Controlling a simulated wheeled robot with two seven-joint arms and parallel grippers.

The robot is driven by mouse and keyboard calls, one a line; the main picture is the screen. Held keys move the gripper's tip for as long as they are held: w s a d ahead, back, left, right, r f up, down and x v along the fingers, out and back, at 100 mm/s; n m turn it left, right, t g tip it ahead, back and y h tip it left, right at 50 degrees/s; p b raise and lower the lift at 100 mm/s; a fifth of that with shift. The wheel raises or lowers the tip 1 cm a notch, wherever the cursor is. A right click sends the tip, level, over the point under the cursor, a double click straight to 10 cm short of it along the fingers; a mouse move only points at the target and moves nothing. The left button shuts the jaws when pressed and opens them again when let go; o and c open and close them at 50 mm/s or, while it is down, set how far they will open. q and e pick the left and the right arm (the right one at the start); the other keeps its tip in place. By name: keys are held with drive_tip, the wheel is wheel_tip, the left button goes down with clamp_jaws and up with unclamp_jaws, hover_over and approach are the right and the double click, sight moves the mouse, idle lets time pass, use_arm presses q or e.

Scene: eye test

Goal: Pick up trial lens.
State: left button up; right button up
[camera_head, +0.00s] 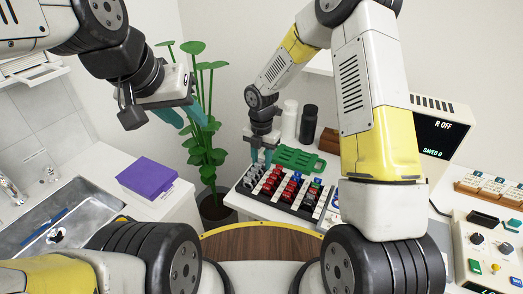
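A dark rack (307,213) holds rows of small trial lenses (288,190) with red, blue, black and grey rims or tabs. It sits on a white counter in the middle of the view. My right gripper (261,160) points down over the far left end of the rack. Its teal fingers look apart, with the tips close to the lenses there. Whether they touch a lens is too small to tell. My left gripper (182,115) is up at the left, away from the rack. Its teal fingers are apart and I see nothing between them.
A green tray with cutouts (300,161) lies behind the rack. A black bottle (308,124) and a white bottle (290,118) stand behind it. A potted plant (204,140) is left of the counter. A purple box (146,177) lies beside a metal sink (80,208). A control panel (490,255) is at right.

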clamp_jaws()
